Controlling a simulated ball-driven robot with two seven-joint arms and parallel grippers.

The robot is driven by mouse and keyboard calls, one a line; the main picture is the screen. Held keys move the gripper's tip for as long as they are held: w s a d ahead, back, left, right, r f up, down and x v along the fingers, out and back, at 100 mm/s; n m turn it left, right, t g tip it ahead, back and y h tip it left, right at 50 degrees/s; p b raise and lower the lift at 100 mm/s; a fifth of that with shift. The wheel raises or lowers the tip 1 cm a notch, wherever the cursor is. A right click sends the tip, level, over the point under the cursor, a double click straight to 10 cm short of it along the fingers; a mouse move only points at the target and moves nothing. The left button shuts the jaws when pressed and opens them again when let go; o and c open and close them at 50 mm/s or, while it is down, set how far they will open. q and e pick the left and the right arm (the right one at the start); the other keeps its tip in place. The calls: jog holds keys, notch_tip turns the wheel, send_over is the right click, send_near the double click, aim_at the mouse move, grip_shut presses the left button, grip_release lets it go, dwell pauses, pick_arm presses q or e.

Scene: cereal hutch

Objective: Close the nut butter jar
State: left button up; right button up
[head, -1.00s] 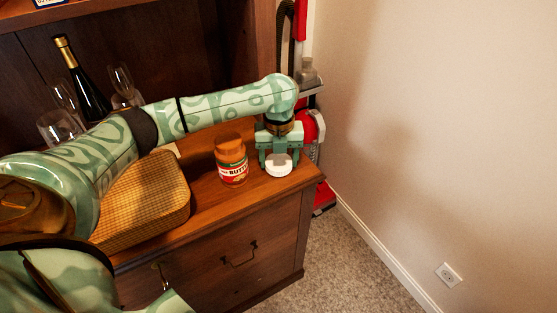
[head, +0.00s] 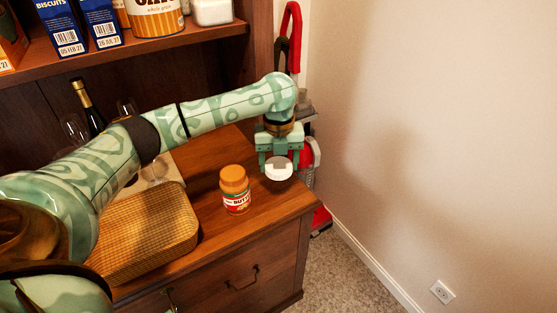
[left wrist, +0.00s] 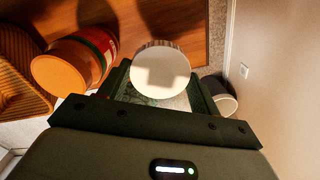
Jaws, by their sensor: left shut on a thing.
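The nut butter jar (head: 235,190) stands upright on the wooden counter, with an orange-brown top and a red and white label. It also shows in the left wrist view (left wrist: 100,45), left of my gripper. My left gripper (head: 278,160) points down and is shut on a round white lid (head: 278,172), to the right of the jar and apart from it. In the left wrist view the lid (left wrist: 160,72) sits between the fingertips. It appears held above the counter near its right end. My right gripper is not in view.
A woven basket (head: 150,235) stands left of the jar. A dark bottle (head: 88,107) and glasses stand behind my left arm. A shelf (head: 150,50) with boxes and tins is above. A red extinguisher (head: 311,152) is beyond the counter's right end.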

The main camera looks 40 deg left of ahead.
pick_arm(q)
jog(key=s+d+r+n, duration=0.2)
jog(key=s+d+n, duration=0.4)
jog(key=n, duration=0.8)
jog(key=s+d+r+n, duration=0.3)
jog(key=s+d+n, duration=0.4)
jog(key=s+n, duration=0.6)
jog(key=shift+n, duration=0.4)
jog(key=shift+r, duration=0.1)
